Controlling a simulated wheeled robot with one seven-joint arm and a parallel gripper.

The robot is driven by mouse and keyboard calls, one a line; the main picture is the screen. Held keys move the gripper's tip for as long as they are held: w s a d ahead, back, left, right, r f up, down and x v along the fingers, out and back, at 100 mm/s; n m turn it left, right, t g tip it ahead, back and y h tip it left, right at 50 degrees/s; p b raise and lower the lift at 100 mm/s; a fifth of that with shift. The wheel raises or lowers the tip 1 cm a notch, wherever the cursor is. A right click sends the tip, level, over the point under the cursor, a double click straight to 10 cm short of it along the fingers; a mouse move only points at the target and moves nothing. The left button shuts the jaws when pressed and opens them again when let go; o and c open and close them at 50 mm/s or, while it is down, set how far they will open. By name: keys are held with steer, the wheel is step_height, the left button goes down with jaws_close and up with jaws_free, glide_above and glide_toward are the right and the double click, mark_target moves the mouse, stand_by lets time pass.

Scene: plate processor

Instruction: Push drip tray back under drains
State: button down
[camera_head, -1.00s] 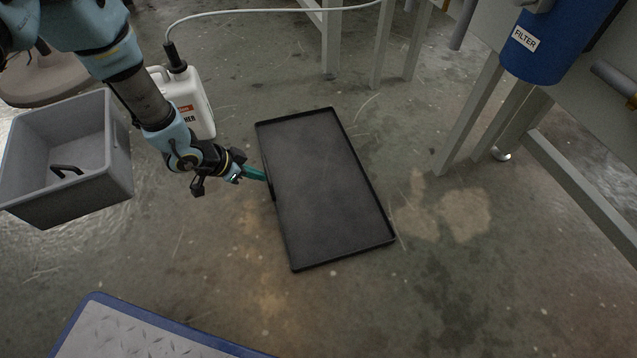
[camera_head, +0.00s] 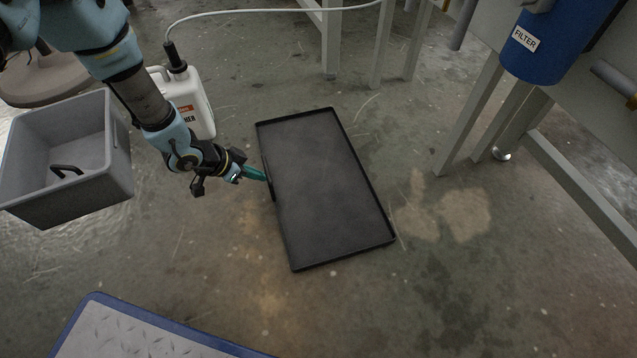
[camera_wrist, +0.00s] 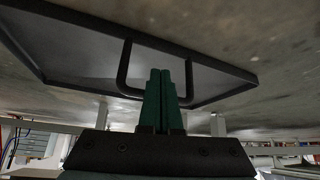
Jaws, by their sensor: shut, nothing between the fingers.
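The drip tray (camera_head: 325,190) is a flat black rectangle with a low rim, lying on the floor at a slant in the middle of the head view. In the wrist view the tray (camera_wrist: 85,60) fills the upper part, with a dark U-shaped handle (camera_wrist: 127,70) on its near side. My gripper (camera_head: 266,177) is at the tray's left long side, by the handle. Its green fingers (camera_wrist: 162,85) are closed together and overlap the handle's bar in the wrist view. I cannot tell whether they touch it. The drains are not clearly seen.
A grey bin (camera_head: 110,185) and a white jug (camera_head: 190,100) with a hose stand to the left. Machine legs (camera_head: 470,115) and a blue filter cylinder (camera_head: 555,45) are at the right. A blue-edged mat (camera_head: 130,335) lies in front. Floor right of the tray is clear.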

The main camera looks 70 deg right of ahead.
stand_by(0.5)
steer(key=shift+s+d+p, duration=0.3)
steer(key=shift+s+d, duration=1.45)
steer(key=shift+d, duration=0.45)
steer(key=shift+s+d+p, duration=0.3)
steer(key=shift+s+d, duration=1.5)
steer(key=shift+d, duration=0.4)
steer(key=shift+s+d+p, duration=0.3)
steer(key=shift+s+d, duration=1.45)
steer(key=shift+d, duration=0.45)
steer(key=shift+s+d, duration=0.5)
steer(key=shift+s+d+b, duration=0.3)
steer(key=shift+s+d, duration=0.1)
steer(key=shift+d, duration=0.15)
steer(key=shift+s+d+b, duration=0.8)
steer(key=shift+d+b, duration=0.3)
steer(key=shift+b, duration=0.05)
steer(key=shift+w+a+r+p, duration=0.15)
steer(key=shift+a+r+p, duration=0.15)
steer(key=shift+p, duration=0.35)
steer(key=w+a+r+p, duration=0.1)
steer(key=a+p, duration=0.1)
steer(key=w+a+r+p, duration=0.1)
steer(key=w+a+p, duration=0.1)
steer(key=shift+w+a+r+p, duration=0.1)
steer(key=shift+w+r+p, duration=0.15)
steer(key=shift+p, duration=0.15)
